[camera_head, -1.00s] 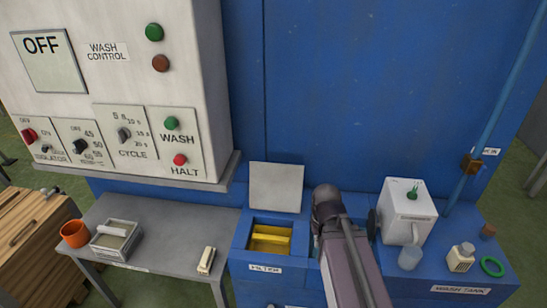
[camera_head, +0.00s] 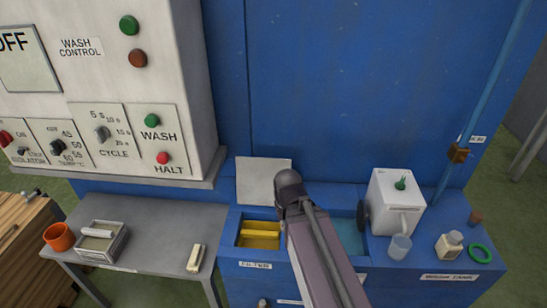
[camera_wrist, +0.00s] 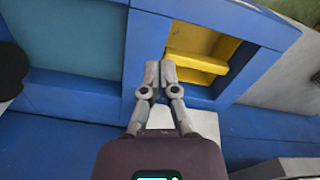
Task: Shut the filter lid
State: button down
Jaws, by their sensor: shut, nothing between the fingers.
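The filter lid (camera_head: 258,181) is a pale grey square plate standing open at the back edge of the filter box. Part of its right side is hidden behind my arm in the head view. The filter box (camera_head: 231,229) is blue and open-topped, labelled FILTER. A yellow filter insert (camera_head: 259,236) sits inside it, and it shows in the wrist view (camera_wrist: 195,62) too. In the head view my arm hides the gripper.
A wash tank opening (camera_head: 348,236) lies right of the filter, with a white unit (camera_head: 398,200) beside it. A clear cup (camera_head: 399,247), a small bottle (camera_head: 449,244) and a green ring (camera_head: 480,254) stand at right. A grey table (camera_head: 150,232) stands at left.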

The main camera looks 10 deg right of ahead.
jog(key=w+r+m+t+p, duration=0.1)
jog(key=w+r+p, duration=0.3)
jog(key=w, duration=0.4)
jog(key=w+d+r+m+t+p, duration=0.1)
jog(key=w+r+p, duration=0.4)
jog(key=w, duration=0.4)
jog(key=w+r+m+t+h+p, duration=0.1)
jog(key=w+r+p, duration=0.4)
jog(key=w, duration=0.3)
jog(key=shift+w+d+r+m, duration=0.15)
jog(key=shift+w+r+m, duration=0.1)
jog(key=shift+r+m, duration=0.2)
jog(key=shift+f, duration=0.1)
jog(key=b+x, duration=0.9)
jog(key=shift+f+b, duration=0.3)
jog(key=shift+w, duration=0.1)
